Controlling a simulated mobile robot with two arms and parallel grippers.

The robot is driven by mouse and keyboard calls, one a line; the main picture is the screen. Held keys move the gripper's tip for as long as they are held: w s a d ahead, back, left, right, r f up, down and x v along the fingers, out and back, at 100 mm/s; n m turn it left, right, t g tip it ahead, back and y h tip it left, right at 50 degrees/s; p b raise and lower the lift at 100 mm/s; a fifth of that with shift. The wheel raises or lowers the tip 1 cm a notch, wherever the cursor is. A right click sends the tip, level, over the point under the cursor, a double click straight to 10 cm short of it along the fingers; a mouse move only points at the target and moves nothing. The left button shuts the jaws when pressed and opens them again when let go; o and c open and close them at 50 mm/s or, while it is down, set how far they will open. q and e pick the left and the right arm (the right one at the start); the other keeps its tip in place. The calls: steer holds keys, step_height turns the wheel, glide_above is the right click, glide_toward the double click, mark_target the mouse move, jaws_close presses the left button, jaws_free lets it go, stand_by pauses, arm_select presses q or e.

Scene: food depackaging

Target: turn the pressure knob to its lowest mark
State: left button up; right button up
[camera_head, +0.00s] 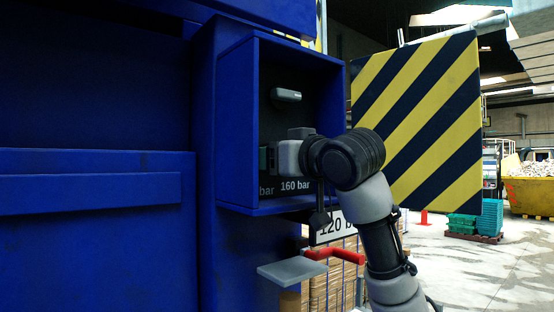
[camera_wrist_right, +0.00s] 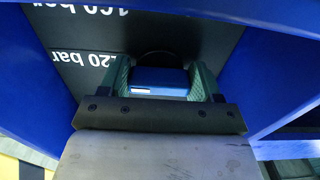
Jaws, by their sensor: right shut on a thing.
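The pressure knob (camera_wrist_right: 160,80) shows in the wrist view as a dark blue block with a small white mark on its left part. My right gripper (camera_wrist_right: 162,84) has its two green-lined fingers on either side of it, shut on it. In the head view my right gripper (camera_head: 268,158) reaches into the open blue box (camera_head: 236,125), against the dark panel, and hides the knob. The panel's printed labels "160 bar" (camera_head: 295,186) and, in the wrist view, "120 bar" (camera_wrist_right: 85,68) are readable. My left gripper is not in view.
A grey handle (camera_head: 286,95) sticks out of the panel above my gripper. A yellow-and-black striped door (camera_head: 425,115) stands open to the right.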

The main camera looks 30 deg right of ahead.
steer(key=o, duration=0.9)
steer(key=shift+s, duration=0.1)
steer(key=shift+s+f+b, duration=0.1)
steer(key=shift+s+b, duration=0.25)
steer(key=s+b, duration=0.1)
steer(key=s, duration=0.2)
steer(key=s+b, duration=0.2)
steer(key=s, duration=0.1)
steer(key=s+d+b, duration=0.1)
steer(key=s, duration=0.3)
steer(key=shift+b, duration=0.3)
